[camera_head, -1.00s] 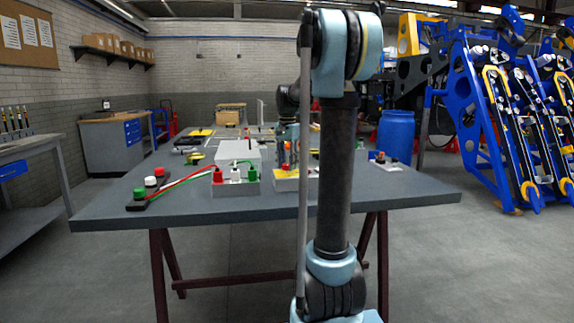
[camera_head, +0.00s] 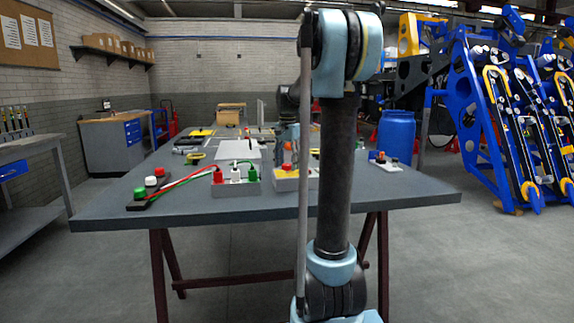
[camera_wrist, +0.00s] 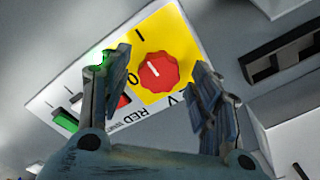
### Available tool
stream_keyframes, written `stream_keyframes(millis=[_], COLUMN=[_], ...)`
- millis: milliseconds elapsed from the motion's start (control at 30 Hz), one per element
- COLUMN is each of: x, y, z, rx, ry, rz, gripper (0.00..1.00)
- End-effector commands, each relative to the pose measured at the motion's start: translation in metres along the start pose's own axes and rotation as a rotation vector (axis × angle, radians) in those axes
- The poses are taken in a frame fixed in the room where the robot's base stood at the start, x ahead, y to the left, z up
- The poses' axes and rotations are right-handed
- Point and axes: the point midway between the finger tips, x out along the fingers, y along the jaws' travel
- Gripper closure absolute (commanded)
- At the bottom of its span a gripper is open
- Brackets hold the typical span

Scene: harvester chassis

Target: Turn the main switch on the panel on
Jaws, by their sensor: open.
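The panel (camera_wrist: 60,92) fills the middle of the wrist view, tilted, with a yellow field and a round red knob (camera_wrist: 158,73), which I take as the main switch. A short white mark shows on the knob; which printed mark it points to I cannot tell. An "I" and an "O" are printed nearby. My gripper (camera_wrist: 161,68) is open, with one dark finger on each side of the knob and a visible gap to it on both sides. A lit green light (camera_wrist: 98,58) and green and red parts show left, partly behind the left finger.
In the head view, a grey table (camera_head: 400,200) carries a box with red, white and green plugs (camera_head: 236,188), a button strip (camera_head: 150,190) and a small white box (camera_head: 385,163). A blue barrel (camera_head: 396,132) stands behind. The table's right front is clear.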

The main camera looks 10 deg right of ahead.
Motion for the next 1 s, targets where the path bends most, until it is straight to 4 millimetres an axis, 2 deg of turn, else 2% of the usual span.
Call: stream_keyframes(millis=[233,700,833,1000], x=[-0.015,-0.095,-0.109,-0.118], y=[0.000,-0.001,-0.001,-0.001], z=[0.000,-0.001,-0.001,-0.001], rx=[0.000,0.000,0.000,0.000], ry=[0.000,-0.001,-0.001,-0.001], rz=[0.001,0.001,0.001,0.001], gripper=[0.43,0.43,0.43,0.43])
